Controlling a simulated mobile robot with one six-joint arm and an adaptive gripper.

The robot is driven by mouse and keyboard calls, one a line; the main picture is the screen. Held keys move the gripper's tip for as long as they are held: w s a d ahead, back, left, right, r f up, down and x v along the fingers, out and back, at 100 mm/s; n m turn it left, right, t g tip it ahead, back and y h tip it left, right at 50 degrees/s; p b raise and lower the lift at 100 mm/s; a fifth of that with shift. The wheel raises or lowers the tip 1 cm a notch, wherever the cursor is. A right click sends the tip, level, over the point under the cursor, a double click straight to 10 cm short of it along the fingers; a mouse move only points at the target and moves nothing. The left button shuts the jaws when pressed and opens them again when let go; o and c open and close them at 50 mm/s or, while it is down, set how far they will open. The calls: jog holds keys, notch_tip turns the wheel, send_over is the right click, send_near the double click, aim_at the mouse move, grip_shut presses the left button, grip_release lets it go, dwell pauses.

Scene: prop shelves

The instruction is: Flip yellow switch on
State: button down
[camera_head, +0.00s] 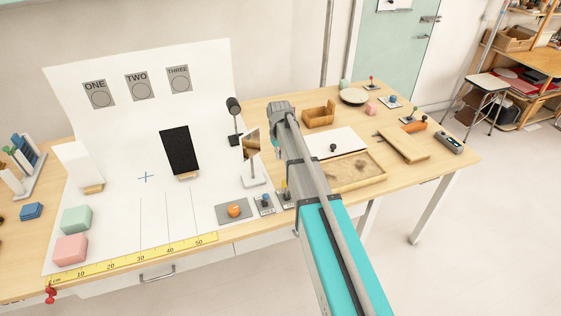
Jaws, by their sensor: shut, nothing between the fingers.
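A small switch with a yellow tip (284,185) stands on a grey base near the front edge of the table, just left of my arm. It is partly covered by my arm, and its lever position is too small to tell. A similar blue-tipped switch (265,201) stands directly to its left. My arm reaches across the table over the yellow switch's right side, with its grey far end above the back of the table. My gripper's fingers cannot be made out; they seem hidden behind the arm.
Left of the switches lie an orange round object on a grey plate (222,216) and a mirror stand (254,181). A white backdrop (120,225) fills the left side. A wooden tray (372,178) and several small levers lie right of my arm.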

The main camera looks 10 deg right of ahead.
jog(key=shift+f+b, duration=4.8)
jog(key=shift+f, duration=0.1)
jog(key=shift+s+d+r+p, duration=0.1)
jog(key=shift+s+r+p, duration=0.2)
jog(key=shift+s, duration=0.25)
jog(key=shift+s+d+r+p, duration=0.1)
jog(key=shift+s+r+p, duration=0.2)
jog(key=shift+s, duration=0.25)
jog(key=shift+s+d+r, duration=0.1)
jog(key=shift+s+r, duration=0.1)
jog(key=shift+s, duration=0.55)
jog(key=shift+s+d, duration=0.1)
jog(key=shift+d, duration=0.15)
